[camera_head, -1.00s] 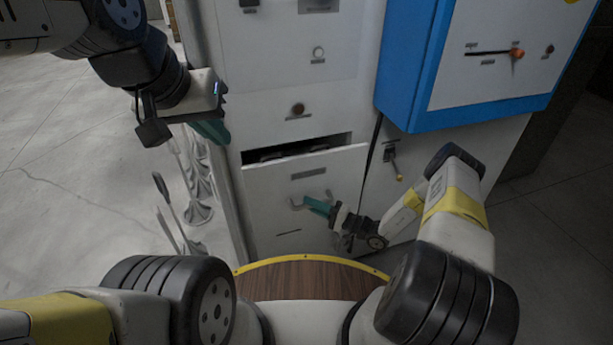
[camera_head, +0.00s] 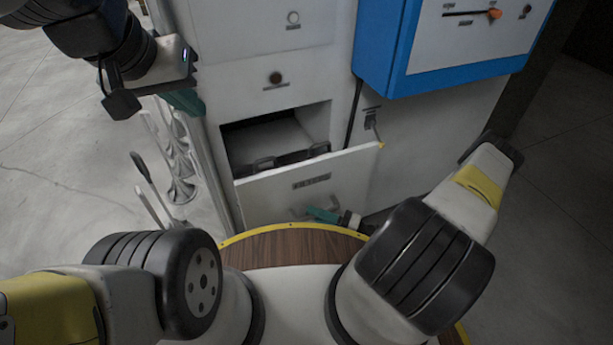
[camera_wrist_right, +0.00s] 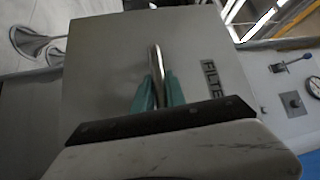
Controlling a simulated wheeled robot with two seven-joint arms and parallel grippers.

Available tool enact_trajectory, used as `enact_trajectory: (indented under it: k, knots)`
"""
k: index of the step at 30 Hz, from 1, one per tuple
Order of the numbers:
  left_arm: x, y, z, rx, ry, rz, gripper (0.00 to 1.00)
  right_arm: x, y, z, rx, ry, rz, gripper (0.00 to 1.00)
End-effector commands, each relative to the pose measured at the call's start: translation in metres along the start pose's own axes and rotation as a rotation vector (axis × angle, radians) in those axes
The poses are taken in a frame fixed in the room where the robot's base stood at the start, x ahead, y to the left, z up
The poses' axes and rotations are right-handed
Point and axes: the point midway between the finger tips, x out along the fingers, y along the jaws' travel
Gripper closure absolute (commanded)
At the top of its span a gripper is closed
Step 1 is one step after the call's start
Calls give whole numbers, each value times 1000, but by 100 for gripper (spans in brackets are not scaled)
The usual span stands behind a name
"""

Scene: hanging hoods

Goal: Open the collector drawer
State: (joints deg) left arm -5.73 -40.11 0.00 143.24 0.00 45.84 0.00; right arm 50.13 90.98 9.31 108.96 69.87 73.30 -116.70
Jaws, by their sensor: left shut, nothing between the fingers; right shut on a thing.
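The collector drawer (camera_head: 290,188) is a light grey front panel low in the white cabinet. It stands well out from the cabinet and leans, with a dark opening and an inner tray behind it. My right gripper (camera_head: 318,214) is at the front of the drawer, low down. In the right wrist view its teal fingers (camera_wrist_right: 158,92) are shut around the metal bar handle (camera_wrist_right: 155,62), beside a label reading FILTE. My left gripper (camera_head: 186,102) is shut and empty, held up to the left of the cabinet.
A blue box (camera_head: 440,45) with an orange-knobbed slider hangs at the upper right. A small lever (camera_head: 372,124) sits below it. Metal funnel-shaped things (camera_head: 180,180) stand left of the cabinet. My wooden base top with its yellow rim is close to the drawer front.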

Motion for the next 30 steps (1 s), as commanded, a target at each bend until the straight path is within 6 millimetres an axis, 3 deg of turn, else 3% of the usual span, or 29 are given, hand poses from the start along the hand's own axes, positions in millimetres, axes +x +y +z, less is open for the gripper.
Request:
enact_trajectory:
  k: [9, 23, 24, 26, 30]
  knots:
    - [0, 0, 0, 0, 0, 0, 100, -17, -3, 14, -1, 3, 5, 100]
    - [0, 0, 0, 0, 0, 0, 100, -19, -3, 16, -1, 2, 5, 100]
    - [0, 0, 0, 0, 0, 0, 100, -19, -3, 16, -1, 2, 5, 76]
    - [0, 0, 0, 0, 0, 0, 100, -18, -3, 16, -1, 2, 5, 64]
    - [0, 0, 0, 0, 0, 0, 100, -18, -4, 16, -1, 1, 3, 62]
